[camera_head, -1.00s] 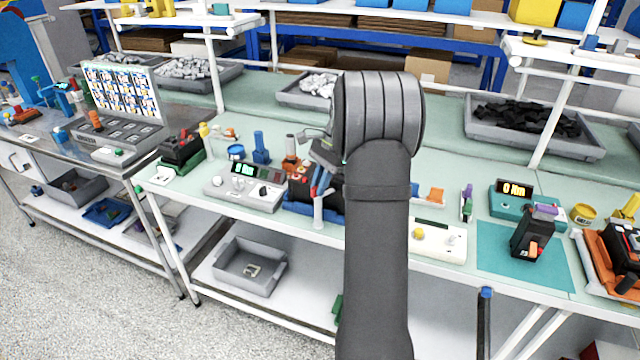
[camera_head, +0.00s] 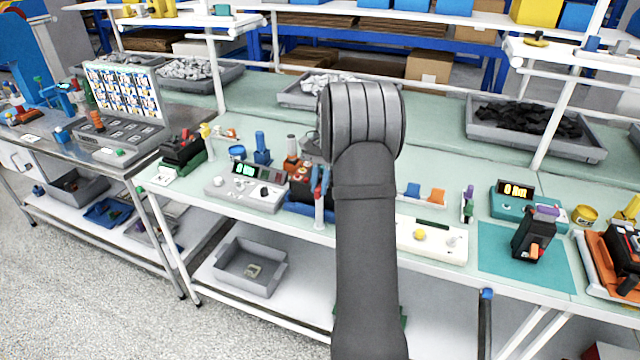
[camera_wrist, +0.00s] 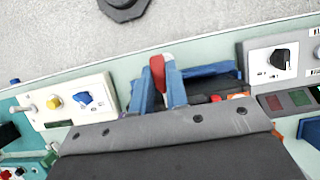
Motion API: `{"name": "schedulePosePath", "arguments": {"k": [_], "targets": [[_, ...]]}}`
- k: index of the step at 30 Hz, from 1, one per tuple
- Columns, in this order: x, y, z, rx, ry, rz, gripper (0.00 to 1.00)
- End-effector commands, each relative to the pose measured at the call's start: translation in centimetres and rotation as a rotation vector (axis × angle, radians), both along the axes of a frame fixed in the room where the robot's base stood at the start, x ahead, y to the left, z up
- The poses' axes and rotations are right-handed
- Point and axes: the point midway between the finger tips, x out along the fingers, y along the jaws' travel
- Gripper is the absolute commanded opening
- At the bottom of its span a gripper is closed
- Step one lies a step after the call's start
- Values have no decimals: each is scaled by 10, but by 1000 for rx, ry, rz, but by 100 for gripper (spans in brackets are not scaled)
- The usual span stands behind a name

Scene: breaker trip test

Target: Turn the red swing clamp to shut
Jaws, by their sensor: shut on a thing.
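The red swing clamp (camera_wrist: 158,66) shows in the wrist view as a red lever with a pale end, between the two blue fingers of my gripper (camera_wrist: 161,86). The fingers are closed on it from both sides. The lever sits at the edge of a blue and black fixture (camera_wrist: 212,84). In the head view the blue fixture (camera_head: 298,208) stands at the bench's front edge, with a red part just left of my arm. My arm hides most of the gripper there, and the clamp's far end and pivot cannot be made out.
A grey panel with a display (camera_head: 245,188) stands left of the fixture. A white panel with a yellow button (camera_head: 432,240) stands to the right, beyond my arm. A teal mat (camera_head: 500,262) with a dark device lies further right. Floor shows beyond the bench's front edge.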

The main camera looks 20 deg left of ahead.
Motion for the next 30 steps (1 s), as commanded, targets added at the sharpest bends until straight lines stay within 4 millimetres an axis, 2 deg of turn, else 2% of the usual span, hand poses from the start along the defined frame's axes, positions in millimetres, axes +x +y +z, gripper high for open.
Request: {"name": "schedulePosePath", "arguments": {"k": [11,12,15,25,30], "targets": [[1,0,1,0,-3,6,0],[1,0,1,0,-3,6,16],[1,0,1,1,-3,6,35],[1,0,2,1,-2,5,35],[9,0,21,2,-4,5,35]]}}
